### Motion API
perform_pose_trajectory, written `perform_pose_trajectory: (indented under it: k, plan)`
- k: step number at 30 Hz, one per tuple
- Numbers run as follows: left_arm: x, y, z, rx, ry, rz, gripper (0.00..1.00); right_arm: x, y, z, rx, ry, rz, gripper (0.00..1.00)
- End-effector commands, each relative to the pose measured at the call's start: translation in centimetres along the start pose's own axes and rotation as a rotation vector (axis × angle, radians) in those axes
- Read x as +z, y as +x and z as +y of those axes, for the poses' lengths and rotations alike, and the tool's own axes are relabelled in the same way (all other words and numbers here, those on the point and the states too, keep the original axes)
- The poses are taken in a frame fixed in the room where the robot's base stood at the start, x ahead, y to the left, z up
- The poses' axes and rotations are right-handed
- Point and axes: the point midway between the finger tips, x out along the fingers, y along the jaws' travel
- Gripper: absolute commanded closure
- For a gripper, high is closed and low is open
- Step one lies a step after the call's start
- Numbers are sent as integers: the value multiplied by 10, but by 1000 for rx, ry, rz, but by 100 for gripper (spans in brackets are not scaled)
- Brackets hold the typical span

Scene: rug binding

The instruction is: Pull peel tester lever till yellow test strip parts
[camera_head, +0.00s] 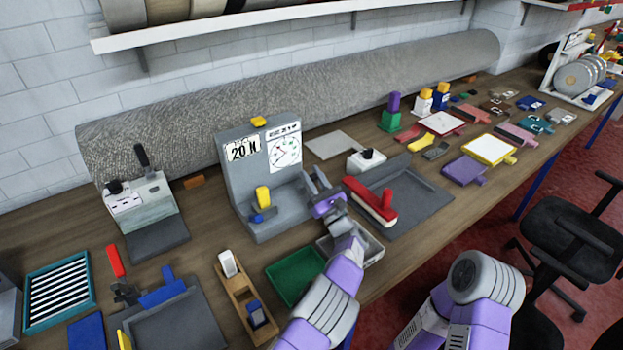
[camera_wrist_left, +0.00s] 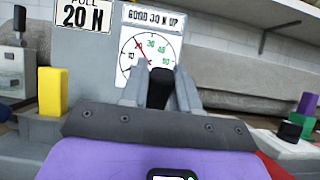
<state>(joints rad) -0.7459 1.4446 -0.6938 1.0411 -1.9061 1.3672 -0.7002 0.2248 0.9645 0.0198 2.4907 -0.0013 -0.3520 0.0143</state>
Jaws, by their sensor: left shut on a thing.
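The grey peel tester (camera_head: 278,200) stands on the bench with a "20 N" card and a dial (camera_head: 284,150). The dial also shows in the left wrist view (camera_wrist_left: 150,52), marked "GOOD 30 N UP", with its needle pointing up-left. A yellow block (camera_head: 263,196) stands upright on the tester's base above a blue part (camera_head: 263,214). My left gripper (camera_head: 318,184) is at the tester's right side. In the left wrist view it is shut on the black lever handle (camera_wrist_left: 160,88). I cannot make out a separate yellow strip. My right gripper is out of view.
A red-handled tool (camera_head: 371,202) on a dark plate (camera_head: 425,203) lies just right of my left gripper. A green tray (camera_head: 294,276) and a wooden holder (camera_head: 241,300) are in front. A rolled grey rug (camera_head: 200,110) lies behind, under a shelf (camera_head: 230,22).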

Motion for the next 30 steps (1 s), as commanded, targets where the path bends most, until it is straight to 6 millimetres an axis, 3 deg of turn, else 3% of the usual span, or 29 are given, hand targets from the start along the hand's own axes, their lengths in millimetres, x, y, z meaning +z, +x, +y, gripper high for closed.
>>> perform_pose_trajectory:
  k: [3,4,7,17,30]
  plan:
    - [0,0,0,0,0,2,100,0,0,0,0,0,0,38]
    - [0,0,0,0,0,2,65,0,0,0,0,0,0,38]
    - [0,0,0,0,0,2,50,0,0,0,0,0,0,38]
    - [3,2,0,0,-1,1,49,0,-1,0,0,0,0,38]
    - [69,37,0,0,-1,1,49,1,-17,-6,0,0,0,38]
